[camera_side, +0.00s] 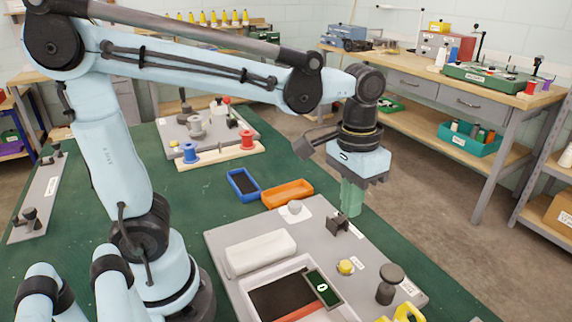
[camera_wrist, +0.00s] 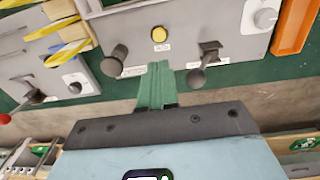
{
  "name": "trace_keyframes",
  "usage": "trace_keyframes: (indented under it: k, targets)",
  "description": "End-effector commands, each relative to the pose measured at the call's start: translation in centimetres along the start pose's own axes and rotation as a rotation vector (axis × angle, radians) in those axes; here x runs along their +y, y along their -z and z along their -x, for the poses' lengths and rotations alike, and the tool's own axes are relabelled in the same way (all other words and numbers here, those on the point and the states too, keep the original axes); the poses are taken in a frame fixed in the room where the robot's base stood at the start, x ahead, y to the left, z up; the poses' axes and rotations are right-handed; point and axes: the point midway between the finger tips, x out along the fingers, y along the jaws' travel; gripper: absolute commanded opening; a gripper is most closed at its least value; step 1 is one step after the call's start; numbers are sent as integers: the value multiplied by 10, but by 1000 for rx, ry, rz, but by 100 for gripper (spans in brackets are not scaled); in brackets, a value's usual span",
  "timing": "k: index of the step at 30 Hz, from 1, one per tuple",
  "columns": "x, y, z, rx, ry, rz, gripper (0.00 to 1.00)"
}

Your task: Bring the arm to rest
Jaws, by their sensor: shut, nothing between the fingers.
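My arm reaches over the green table (camera_side: 445,285) from the left. My gripper (camera_side: 351,211) points down with its green fingers together and empty. It hangs near the far right edge of the grey panel (camera_side: 225,262), close to a small dark lever fixture (camera_side: 338,225). In the wrist view the closed fingers (camera_wrist: 160,66) lie between a dark round knob (camera_wrist: 113,62) and the lever fixture (camera_wrist: 200,68), with a yellow button (camera_wrist: 159,34) ahead of them. I see no thread or other item in the fingers. Whether the fingertips touch anything is unclear, but they appear raised.
On the panel are a white block (camera_side: 261,252), a white tray (camera_side: 246,286) with a dark lining, and a dark knob (camera_side: 386,286). Blue (camera_side: 243,184) and orange (camera_side: 287,193) bins and a spool rack (camera_side: 220,154) stand behind. Open floor lies right of the table.

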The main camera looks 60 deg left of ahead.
Motion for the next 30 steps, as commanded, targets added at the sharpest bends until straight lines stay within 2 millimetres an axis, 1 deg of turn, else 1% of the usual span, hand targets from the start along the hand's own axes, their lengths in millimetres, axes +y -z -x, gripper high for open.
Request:
trace_keyframes:
  k: [10, 14, 17, 24, 30]
  targets:
    - [0, 0, 0, 3, 0, 0, 0]
    - [-7, -4, 0, 46, -6, 1, 0]
    - [-18, -9, -2, 129, -14, 4, 0]
    - [-49, -23, -10, 397, -8, 1, 0]
    - [-65, -30, -16, 553, 16, -4, 0]
